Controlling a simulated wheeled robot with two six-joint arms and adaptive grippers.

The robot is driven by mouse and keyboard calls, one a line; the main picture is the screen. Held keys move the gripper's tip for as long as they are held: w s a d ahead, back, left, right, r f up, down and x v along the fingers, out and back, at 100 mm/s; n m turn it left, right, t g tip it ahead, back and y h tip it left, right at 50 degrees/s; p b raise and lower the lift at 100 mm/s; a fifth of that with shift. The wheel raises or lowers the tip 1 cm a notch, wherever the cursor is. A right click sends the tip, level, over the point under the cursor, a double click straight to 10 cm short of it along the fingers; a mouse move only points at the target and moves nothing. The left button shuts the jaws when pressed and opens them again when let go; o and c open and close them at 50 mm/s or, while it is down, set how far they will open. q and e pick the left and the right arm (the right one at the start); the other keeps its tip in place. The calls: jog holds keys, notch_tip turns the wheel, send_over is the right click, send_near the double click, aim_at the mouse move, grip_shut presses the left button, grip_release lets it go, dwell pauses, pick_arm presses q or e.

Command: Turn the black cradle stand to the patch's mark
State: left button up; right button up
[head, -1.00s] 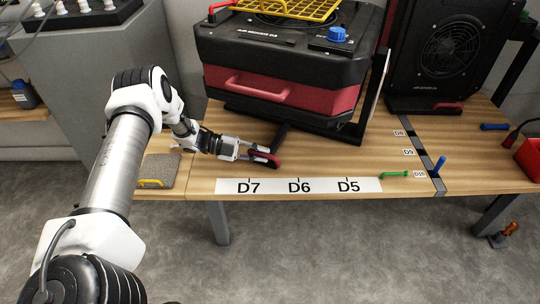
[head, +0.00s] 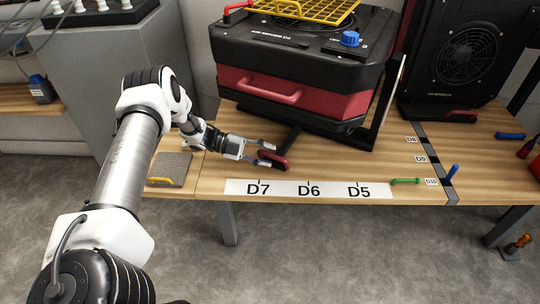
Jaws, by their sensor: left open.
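The black cradle stand (head: 383,100) holds a black and red air mover (head: 300,85) on the wooden table. Its black arm (head: 291,139) reaches toward the front edge and ends in a dark red handle (head: 273,160), just behind the D7 mark on the white label strip (head: 283,189). My left gripper (head: 272,154) is open, with its fingertips at the handle's left end; whether they touch it is unclear. A grey patch (head: 171,167) with a yellow handle lies on the table to the left. My right gripper is not in view.
A green handle (head: 406,181) lies right of D5, and a blue peg (head: 452,172) stands near the D10 label. A second black fan unit (head: 465,60) stands at the back right. The table between strip and stand is mostly bare.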

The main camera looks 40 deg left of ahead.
pick_arm(q)
jog(key=v, duration=1)
jog(key=shift+s+a+r, duration=0.1)
jog(key=shift+s+a, duration=0.05)
jog(key=shift+a, duration=0.1)
jog(key=shift+r, duration=0.1)
